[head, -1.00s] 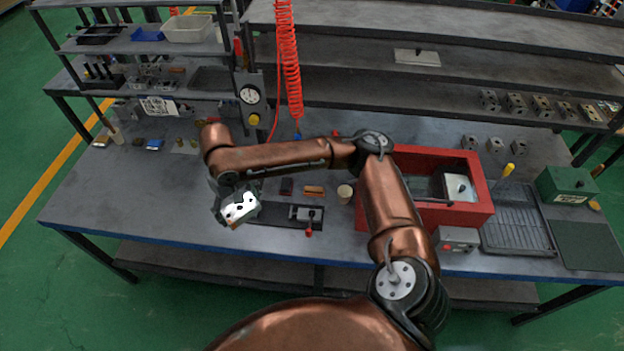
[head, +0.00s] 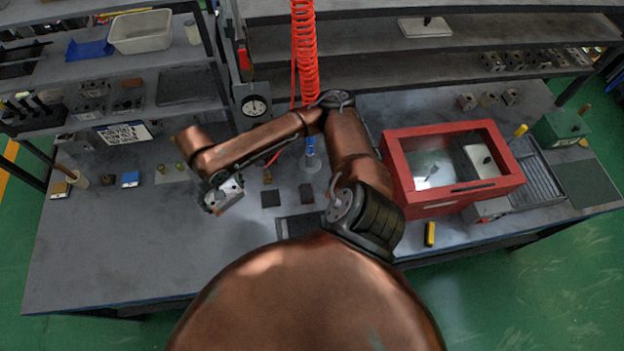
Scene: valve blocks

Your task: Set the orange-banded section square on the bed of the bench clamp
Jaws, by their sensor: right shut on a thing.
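My right gripper (head: 214,198) hangs over the left-middle of the bench. It is shut on a small silver-grey block (head: 230,194), which appears tilted and clear of the bench top. A trace of orange shows near its lower edge, so it looks like the orange-banded section, but it is small and partly covered by the fingers. The dark bed of the bench clamp (head: 291,226) shows only in part, to the right of and nearer than the gripper. My own arm and body hide the rest of the clamp. My left gripper is not in view.
Two dark square pads (head: 271,199) lie behind the clamp bed. A red-framed box (head: 450,202) stands on the right, with a yellow object (head: 430,234) at its front. A gauge stand (head: 255,106) and red coiled hose (head: 304,50) are behind. The bench's left front is clear.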

